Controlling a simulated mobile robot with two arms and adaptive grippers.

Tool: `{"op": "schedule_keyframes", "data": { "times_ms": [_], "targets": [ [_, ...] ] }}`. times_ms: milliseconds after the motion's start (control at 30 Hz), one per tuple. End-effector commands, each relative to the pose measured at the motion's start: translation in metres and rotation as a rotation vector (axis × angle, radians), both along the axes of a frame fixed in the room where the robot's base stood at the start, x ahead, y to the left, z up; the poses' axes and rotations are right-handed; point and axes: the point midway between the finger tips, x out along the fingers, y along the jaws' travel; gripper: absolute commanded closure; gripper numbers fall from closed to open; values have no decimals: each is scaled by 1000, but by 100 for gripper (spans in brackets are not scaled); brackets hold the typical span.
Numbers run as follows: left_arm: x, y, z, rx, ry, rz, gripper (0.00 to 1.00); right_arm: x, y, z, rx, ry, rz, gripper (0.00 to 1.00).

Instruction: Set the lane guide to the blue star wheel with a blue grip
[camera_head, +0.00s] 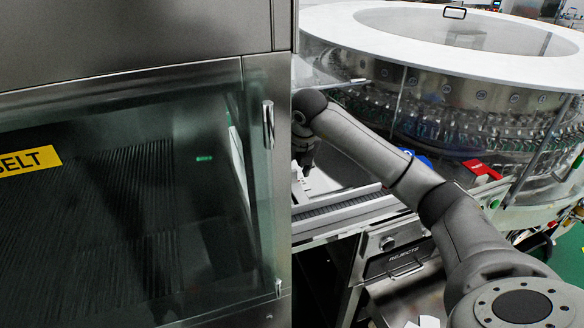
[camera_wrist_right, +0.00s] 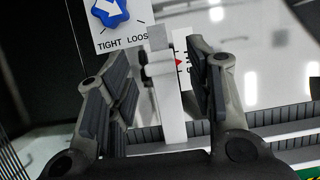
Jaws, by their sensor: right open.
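My right gripper (camera_head: 306,166) reaches in beside the washer's conveyor in the head view. In the right wrist view its two fingers (camera_wrist_right: 154,50) are open, one on each side of an upright white bar (camera_wrist_right: 174,118) with a small block near its top. I see a gap between the bar and each finger. A blue star-shaped knob (camera_wrist_right: 112,10) with a white arrow sits on a white plate marked "TIGHT" and "LOOSE", beyond the left finger. A small red pointer (camera_wrist_right: 179,64) shows just right of the bar. In the head view the arm hides most of this.
A steel cabinet with a glass door (camera_head: 150,200) fills the left. The round washer (camera_head: 460,100) stands at the right behind a clear guard. A conveyor (camera_head: 345,208) runs below the gripper, above a "REJECTS" drawer (camera_head: 398,262). Blue (camera_head: 424,160) and red (camera_head: 480,170) parts show beside my arm.

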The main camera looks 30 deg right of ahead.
Motion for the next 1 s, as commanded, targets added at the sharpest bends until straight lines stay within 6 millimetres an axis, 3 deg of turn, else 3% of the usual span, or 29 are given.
{"op": "schedule_keyframes", "data": {
  "times_ms": [133,433,800,1000],
  "targets": [
    [12,-2,3,-3,-20,0,45,3,-1,-10,0,1,1,52],
    [7,-1,2,-2,-12,-1,45,4,-1,-11,0,0,1,53],
    [0,-1,1,-1,-1,-1,45,4,-1,-11,0,0,1,100],
    [1,-1,1,-1,-2,0,45,3,-1,-11,-1,0,1,100]
  ]
}}
